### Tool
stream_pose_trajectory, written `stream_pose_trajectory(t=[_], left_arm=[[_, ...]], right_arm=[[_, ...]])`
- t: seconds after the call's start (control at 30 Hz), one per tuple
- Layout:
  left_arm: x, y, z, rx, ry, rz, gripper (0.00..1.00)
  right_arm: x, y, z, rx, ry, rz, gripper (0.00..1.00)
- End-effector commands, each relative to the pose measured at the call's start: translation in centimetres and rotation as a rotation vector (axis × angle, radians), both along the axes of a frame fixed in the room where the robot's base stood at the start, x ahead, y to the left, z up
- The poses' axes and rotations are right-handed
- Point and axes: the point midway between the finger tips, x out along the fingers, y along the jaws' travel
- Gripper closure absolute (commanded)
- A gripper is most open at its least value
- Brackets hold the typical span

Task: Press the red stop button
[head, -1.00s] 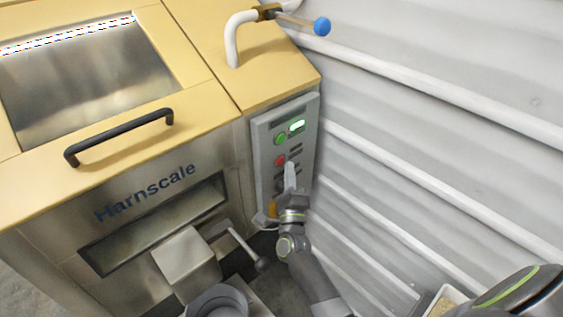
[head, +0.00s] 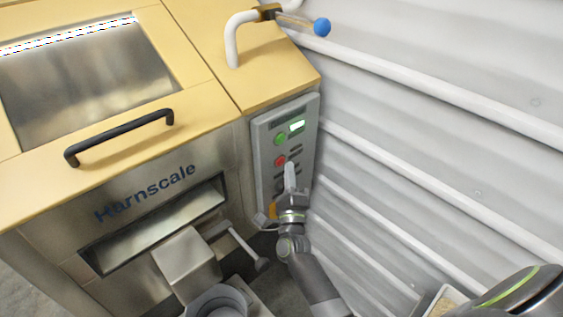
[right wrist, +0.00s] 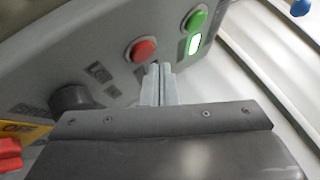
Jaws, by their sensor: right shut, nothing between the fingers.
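The red stop button (head: 280,161) is on the grey control panel (head: 265,150) at the front right of the Harnscale machine, below a green button (head: 281,139). In the right wrist view the red button (right wrist: 142,50) shows left of and above the fingertips, uncovered. My right gripper (head: 289,166) is shut and empty in front of the panel, its tips just right of and below the red button; in the right wrist view the shut fingers (right wrist: 158,70) also show. I cannot tell whether the tips touch the panel. My left gripper is not in view.
A lit indicator (right wrist: 194,44) sits beside the green button. A black knob (right wrist: 72,98) and a red switch on yellow (right wrist: 8,148) are lower on the panel. A ribbed white wall (head: 430,130) stands close on the right. A lever (head: 246,246) juts out below the slot.

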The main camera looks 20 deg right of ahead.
Motion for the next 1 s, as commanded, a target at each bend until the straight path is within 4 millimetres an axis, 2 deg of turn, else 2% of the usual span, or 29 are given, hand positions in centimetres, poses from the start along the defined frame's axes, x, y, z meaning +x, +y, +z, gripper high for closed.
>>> stream_pose_trajectory(t=[0.6,1.0], left_arm=[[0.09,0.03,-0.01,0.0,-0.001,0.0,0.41],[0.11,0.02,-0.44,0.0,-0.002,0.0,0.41]], right_arm=[[0.02,0.01,0.0,0.0,0.0,0.0,1.0],[0.82,0.29,0.05,-0.001,0.0,0.0,1.0]])
